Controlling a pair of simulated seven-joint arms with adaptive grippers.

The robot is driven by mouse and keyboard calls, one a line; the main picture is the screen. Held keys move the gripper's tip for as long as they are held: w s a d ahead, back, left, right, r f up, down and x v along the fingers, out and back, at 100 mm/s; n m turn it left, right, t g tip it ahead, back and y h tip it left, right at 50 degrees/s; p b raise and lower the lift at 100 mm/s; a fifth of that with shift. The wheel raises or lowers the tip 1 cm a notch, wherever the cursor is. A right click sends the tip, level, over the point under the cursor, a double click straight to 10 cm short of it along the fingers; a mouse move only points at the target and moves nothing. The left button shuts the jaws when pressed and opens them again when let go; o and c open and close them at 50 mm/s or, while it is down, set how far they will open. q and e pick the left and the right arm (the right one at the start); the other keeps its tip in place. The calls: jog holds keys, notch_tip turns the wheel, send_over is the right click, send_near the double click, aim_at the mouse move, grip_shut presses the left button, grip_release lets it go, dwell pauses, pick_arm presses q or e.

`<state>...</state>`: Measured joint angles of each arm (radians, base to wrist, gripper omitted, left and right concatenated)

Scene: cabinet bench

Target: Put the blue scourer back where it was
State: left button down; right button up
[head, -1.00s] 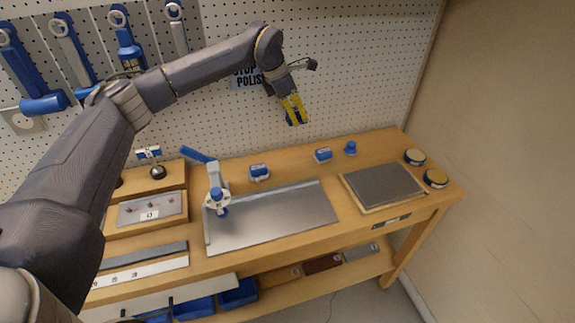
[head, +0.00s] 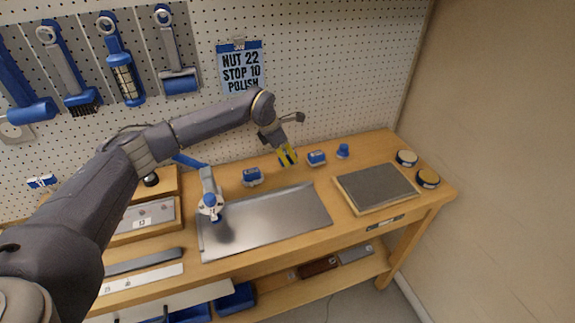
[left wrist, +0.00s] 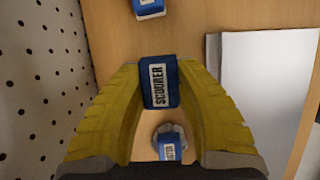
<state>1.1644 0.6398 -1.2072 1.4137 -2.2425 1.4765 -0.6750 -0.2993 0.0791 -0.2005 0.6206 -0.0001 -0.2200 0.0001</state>
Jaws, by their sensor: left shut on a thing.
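The blue scourer (left wrist: 159,83), with a white label reading SCOURER, sits between the yellow fingers of my left gripper in the left wrist view. My left gripper (head: 288,156) is shut on it. In the head view the gripper points down over the back strip of the bench, between two blue-and-white items. The scourer is mostly hidden by the fingers there. I cannot tell whether it touches the wood. My right gripper is not in view.
A blue item on a grey base (head: 252,176) stands left of the gripper, and a blue block (head: 317,158) and a blue knob-like piece (head: 343,151) stand right. A metal sheet (head: 265,220) lies in front. The pegboard (head: 330,60) rises behind.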

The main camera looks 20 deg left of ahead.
aim_at(287, 171)
pick_arm(q)
jog(key=shift+f, duration=2.1)
jog(key=shift+f, duration=0.1)
jog(key=c, duration=1)
grip_release()
jog(key=v, duration=1.2)
jog(key=shift+d+r, duration=0.1)
jog(key=shift+r, duration=0.1)
